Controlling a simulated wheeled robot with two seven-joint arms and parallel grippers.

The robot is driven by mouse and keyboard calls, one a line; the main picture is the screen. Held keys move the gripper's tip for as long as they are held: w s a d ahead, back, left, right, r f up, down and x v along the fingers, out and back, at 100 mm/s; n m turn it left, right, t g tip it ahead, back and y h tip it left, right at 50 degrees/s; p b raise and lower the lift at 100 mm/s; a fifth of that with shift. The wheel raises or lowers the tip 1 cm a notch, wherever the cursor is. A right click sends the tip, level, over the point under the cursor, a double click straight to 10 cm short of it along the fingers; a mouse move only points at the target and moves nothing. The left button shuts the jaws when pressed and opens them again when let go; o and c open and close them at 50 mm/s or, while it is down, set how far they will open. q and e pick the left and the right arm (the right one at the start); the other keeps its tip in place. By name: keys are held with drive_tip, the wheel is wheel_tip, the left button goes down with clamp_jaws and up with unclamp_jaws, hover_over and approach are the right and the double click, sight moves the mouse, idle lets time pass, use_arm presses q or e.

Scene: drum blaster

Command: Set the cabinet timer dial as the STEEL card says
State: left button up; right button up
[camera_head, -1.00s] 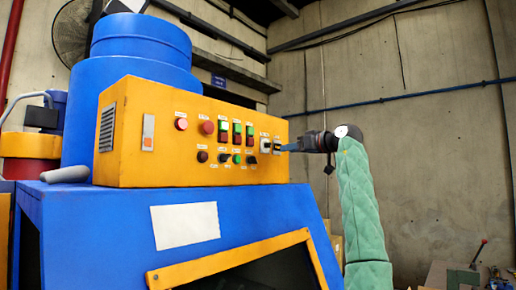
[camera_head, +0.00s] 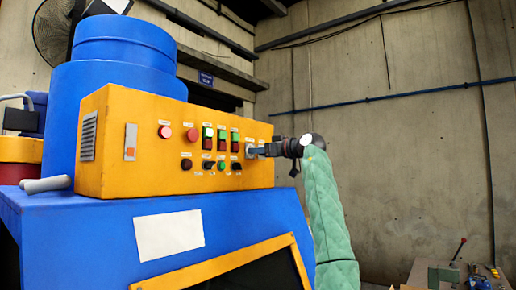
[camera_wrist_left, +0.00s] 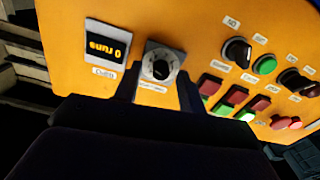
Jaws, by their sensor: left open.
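The timer dial is a black knob on a pale round scale (camera_wrist_left: 160,65), on the cabinet's yellow control box (camera_head: 140,150). In the head view the dial plate (camera_head: 249,150) shows just left of my left gripper (camera_head: 258,151). In the left wrist view the two dark fingers of my left gripper (camera_wrist_left: 158,88) are apart, with their tips at either side of the dial's lower edge. Whether they touch the knob I cannot tell. A white card (camera_head: 169,234) is on the blue cabinet front; no writing on it is legible. My right gripper is out of view.
A display (camera_wrist_left: 105,43) reading "0 runs", upside down, sits beside the dial in the left wrist view. Several switches and buttons (camera_wrist_left: 238,50) lie on its other side. A blue drum (camera_head: 130,75) stands behind the box. A bench (camera_head: 450,275) is at lower right.

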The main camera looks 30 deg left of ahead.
use_arm(q)
drive_tip(key=shift+a, duration=0.4)
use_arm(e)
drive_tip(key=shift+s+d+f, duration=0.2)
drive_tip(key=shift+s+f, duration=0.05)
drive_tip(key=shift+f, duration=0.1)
use_arm(q)
drive_tip(key=shift+c, duration=0.4)
clamp_jaws()
drive_tip(key=shift+a, duration=0.1)
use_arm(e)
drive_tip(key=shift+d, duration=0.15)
use_arm(q)
drive_tip(key=shift+n, duration=0.3)
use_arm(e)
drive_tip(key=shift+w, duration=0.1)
